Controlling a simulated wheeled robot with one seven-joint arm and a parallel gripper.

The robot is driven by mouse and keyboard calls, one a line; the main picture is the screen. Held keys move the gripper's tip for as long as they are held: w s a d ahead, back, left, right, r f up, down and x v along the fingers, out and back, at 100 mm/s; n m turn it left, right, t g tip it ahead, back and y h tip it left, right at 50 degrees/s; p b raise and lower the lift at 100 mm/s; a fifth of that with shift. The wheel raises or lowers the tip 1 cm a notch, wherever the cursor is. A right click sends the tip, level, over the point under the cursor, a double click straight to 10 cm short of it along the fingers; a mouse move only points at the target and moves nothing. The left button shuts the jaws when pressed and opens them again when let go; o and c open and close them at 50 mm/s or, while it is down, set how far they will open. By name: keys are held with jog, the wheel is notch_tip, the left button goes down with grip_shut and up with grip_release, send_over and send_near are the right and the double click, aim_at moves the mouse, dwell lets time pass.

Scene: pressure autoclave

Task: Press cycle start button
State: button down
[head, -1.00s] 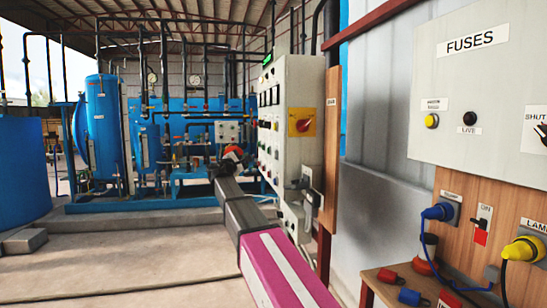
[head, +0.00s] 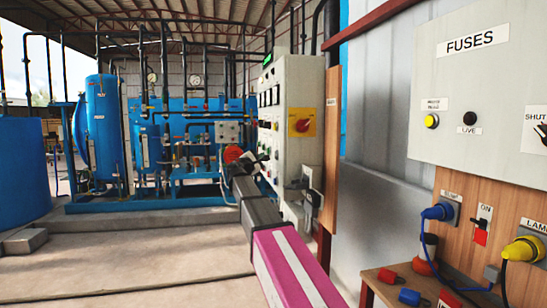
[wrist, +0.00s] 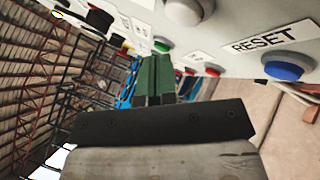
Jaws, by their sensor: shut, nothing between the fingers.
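The control cabinet (head: 302,150) stands in the middle of the head view, its button face turned left and seen at a steep angle. In the wrist view, a green button (wrist: 161,46) sits on the panel just beyond my fingertips. Its label is unreadable, so I cannot tell which button is cycle start. My gripper (wrist: 155,58) has dark green fingers, shut and empty, pointing along the panel face. Whether the fingertips touch anything is unclear.
A red rotary switch (head: 302,125) on a yellow plate is on the cabinet's near side. A fuse box (head: 470,120) and plugs are at right. Blue tanks (head: 103,130) and pipework stand behind.

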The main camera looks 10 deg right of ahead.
jog(key=shift+d, duration=0.8)
jog(key=shift+d, duration=0.2)
dwell(1.4)
jog(key=shift+d, duration=0.25)
jog(key=shift+d, duration=0.45)
dwell(0.8)
dwell(0.3)
jog(key=shift+a, duration=0.85)
jog(key=shift+a, duration=0.1)
jog(key=a, duration=0.5)
